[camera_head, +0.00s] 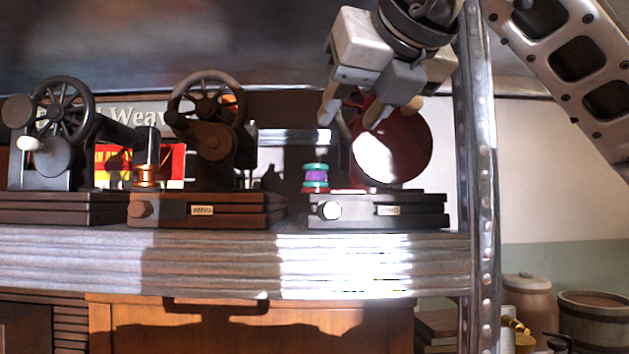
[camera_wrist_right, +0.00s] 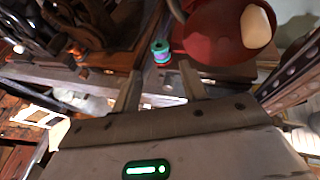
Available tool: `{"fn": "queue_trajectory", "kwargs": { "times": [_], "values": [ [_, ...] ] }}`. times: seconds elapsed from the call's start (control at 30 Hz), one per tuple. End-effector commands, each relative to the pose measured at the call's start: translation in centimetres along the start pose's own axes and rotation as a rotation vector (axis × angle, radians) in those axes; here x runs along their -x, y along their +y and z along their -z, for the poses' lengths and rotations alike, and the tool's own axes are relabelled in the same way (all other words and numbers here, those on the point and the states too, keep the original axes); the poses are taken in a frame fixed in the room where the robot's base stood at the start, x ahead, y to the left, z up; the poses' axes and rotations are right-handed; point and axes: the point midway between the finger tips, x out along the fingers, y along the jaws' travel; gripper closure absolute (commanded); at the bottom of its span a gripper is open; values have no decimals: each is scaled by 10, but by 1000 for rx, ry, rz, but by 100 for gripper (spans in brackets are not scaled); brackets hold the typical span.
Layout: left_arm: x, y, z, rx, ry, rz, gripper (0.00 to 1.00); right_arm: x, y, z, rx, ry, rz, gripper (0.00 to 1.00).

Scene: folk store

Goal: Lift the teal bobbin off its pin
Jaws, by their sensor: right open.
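The teal bobbin (camera_head: 316,178), teal at its ends with a purple band in the middle, stands upright on the base of the right-hand machine (camera_head: 420,209). Its pin is hidden. The bobbin also shows in the right wrist view (camera_wrist_right: 160,48), beyond the fingertips. My right gripper (camera_head: 350,112) is open and empty, above and to the right of the bobbin, in front of the machine's red wheel (camera_head: 415,145). In the right wrist view its fingers (camera_wrist_right: 160,85) are apart with nothing between them. My left gripper is not in view.
Two more machines stand on the shelf (camera_head: 80,250) to the left, the middle one (camera_head: 210,135) with a copper-coloured spool (camera_head: 146,176) at its left. A metal post (camera_head: 482,180) rises just right of the right-hand machine. Barrels stand low at the right.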

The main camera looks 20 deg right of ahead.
Motion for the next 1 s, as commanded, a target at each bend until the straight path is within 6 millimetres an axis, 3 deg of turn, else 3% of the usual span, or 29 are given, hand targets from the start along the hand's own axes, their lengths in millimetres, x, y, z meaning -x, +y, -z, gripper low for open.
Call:
{"fn": "queue_trajectory", "kwargs": {
  "times": [0.2, 0.47, 0.8, 1.0],
  "values": [
    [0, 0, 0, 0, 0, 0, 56, -44, 1, 0, 2, 3, -1, 57],
    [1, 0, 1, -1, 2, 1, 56, -64, 2, 1, 4, 1, -3, 57],
    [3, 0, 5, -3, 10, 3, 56, -108, 1, 4, 2, 2, -4, 57],
    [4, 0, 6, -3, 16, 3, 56, -111, 1, 4, 3, 0, -4, 57]
  ]
}}
